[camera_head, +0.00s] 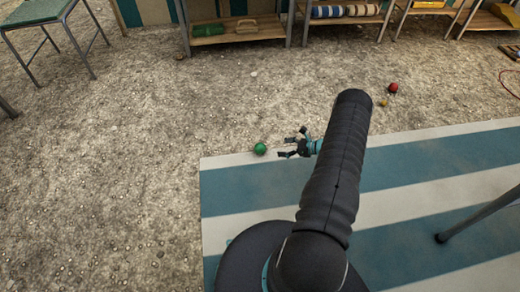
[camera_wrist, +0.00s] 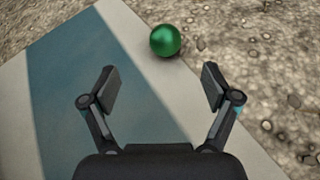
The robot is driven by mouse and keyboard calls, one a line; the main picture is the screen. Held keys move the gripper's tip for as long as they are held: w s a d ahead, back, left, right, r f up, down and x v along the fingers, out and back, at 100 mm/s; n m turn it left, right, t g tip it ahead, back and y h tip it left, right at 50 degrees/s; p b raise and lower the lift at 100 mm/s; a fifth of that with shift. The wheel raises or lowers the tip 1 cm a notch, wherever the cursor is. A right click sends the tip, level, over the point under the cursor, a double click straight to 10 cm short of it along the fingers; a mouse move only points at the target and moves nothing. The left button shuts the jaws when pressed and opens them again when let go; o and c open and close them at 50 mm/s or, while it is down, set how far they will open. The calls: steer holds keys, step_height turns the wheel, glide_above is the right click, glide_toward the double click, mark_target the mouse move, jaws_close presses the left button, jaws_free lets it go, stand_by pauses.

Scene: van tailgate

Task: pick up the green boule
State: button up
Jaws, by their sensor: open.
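The green boule (camera_head: 260,149) is a shiny green ball at the far left corner of a striped mat in the head view. In the wrist view the green boule (camera_wrist: 165,40) lies beyond the fingertips, roughly midway between them, near the mat's pale edge. My gripper (camera_head: 290,147) is just right of the boule in the head view, with a gap between them. In the wrist view my gripper (camera_wrist: 160,90) has its two fingers spread wide and nothing between them.
The blue and cream striped mat (camera_head: 240,188) lies on gravel ground (camera_head: 110,180). A red ball (camera_head: 393,88) and a small yellow ball (camera_head: 383,102) lie farther right. Low shelves (camera_head: 235,36) stand at the back, a green-topped stool (camera_head: 38,12) at back left. The gravel left of the boule is clear.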

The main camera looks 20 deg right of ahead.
mark_target(260, 148)
steer(key=shift+s+d+f+m+t, duration=0.1)
steer(key=shift+s+f+m+t, duration=0.1)
steer(key=shift+f, duration=0.4)
steer(key=shift+s+d+f+m+t, duration=0.1)
steer(key=shift+s+f+m, duration=0.1)
steer(key=shift+f, duration=0.35)
steer(key=x, duration=0.8)
steer(key=shift+w+f, duration=0.1)
steer(key=shift+f, duration=0.05)
steer(key=shift+w+r+x, duration=0.1)
steer(key=shift+r+x, duration=0.05)
steer(key=shift+x, duration=1.25)
steer(key=shift+w+r+x, duration=0.1)
steer(key=shift+r+x, duration=0.05)
steer(key=shift+x, duration=1.2)
steer(key=shift+d, duration=0.1)
jaws_close()
steer(key=shift+r, duration=0.1)
